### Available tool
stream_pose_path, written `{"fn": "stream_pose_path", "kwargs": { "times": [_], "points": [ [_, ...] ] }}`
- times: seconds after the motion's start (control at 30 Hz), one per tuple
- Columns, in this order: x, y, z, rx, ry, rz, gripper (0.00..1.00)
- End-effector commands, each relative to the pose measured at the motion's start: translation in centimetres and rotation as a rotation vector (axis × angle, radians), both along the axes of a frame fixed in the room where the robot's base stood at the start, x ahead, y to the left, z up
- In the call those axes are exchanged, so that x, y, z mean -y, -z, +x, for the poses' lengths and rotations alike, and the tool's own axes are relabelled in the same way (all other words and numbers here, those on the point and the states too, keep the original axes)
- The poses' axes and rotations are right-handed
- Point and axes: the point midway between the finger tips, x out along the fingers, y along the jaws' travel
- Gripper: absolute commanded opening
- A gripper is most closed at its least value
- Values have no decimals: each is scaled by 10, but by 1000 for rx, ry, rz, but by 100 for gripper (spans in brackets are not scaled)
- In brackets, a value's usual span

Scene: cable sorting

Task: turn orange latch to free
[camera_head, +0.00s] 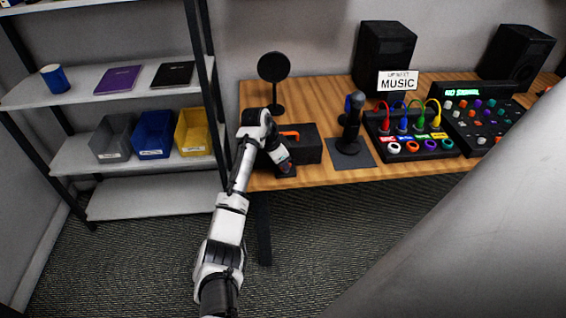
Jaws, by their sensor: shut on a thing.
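The orange latch (291,134) shows as a small orange bar on top of a black box (305,152) near the left end of the wooden desk. My gripper (284,164) is at the left front side of this box, at the end of my white arm. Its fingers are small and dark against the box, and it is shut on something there. The gripper and wrist hide part of the box's left side. I cannot tell from this view which part the fingers hold.
A round black disc on a stand (274,75) is behind the box. A microphone (350,125) stands to its right, then a cable panel (408,135) with coloured cables and a mixer (480,118). A shelf with bins (153,135) is left. The desk's front edge is close.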

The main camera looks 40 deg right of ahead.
Motion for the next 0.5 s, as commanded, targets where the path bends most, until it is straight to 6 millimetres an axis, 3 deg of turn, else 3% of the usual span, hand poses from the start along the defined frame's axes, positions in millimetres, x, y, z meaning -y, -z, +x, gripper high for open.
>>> {"fn": "stream_pose_path", "kwargs": {
  "times": [0.07,0.1,0.23,0.5],
  "points": [
    [1,-1,0,3,0,-3,0],
    [1,-1,0,3,0,-3,15],
    [1,-1,0,2,0,-2,32],
    [0,-1,1,3,-3,-1,33]
  ]
}}
